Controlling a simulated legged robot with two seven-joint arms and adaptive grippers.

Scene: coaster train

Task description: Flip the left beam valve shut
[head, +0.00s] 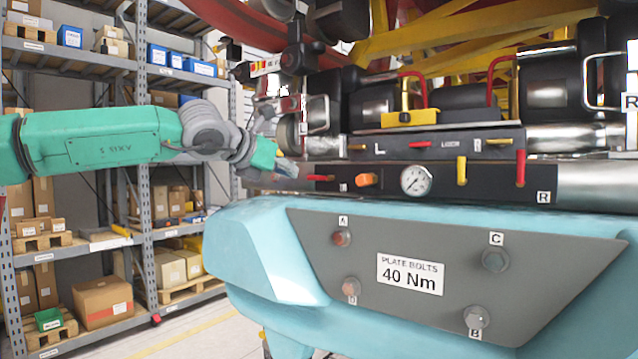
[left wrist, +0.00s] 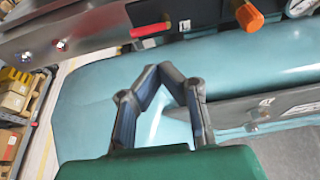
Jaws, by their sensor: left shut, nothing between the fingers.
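A red lever (head: 320,178) lies level at the left end of the dark beam panel (head: 385,182); I take it as the left beam valve. It also shows in the left wrist view (left wrist: 150,30), pointing left from its pivot. My left gripper (head: 290,168) is just left of the lever in the head view. In the left wrist view the gripper (left wrist: 166,70) has its fingertips together with nothing between them, below the lever in the picture and apart from it. A matching red lever (head: 520,168) hangs upright at the panel's right end, by an R label. My right gripper is out of view.
Right of the left lever are an orange knob (head: 367,180), a gauge (head: 415,181) and a yellow lever (head: 461,170). Another panel (head: 450,143) with small levers sits above. The pale blue body (head: 245,235) with its bolt plate (head: 560,270) juts out below. Shelves (head: 150,230) stand left.

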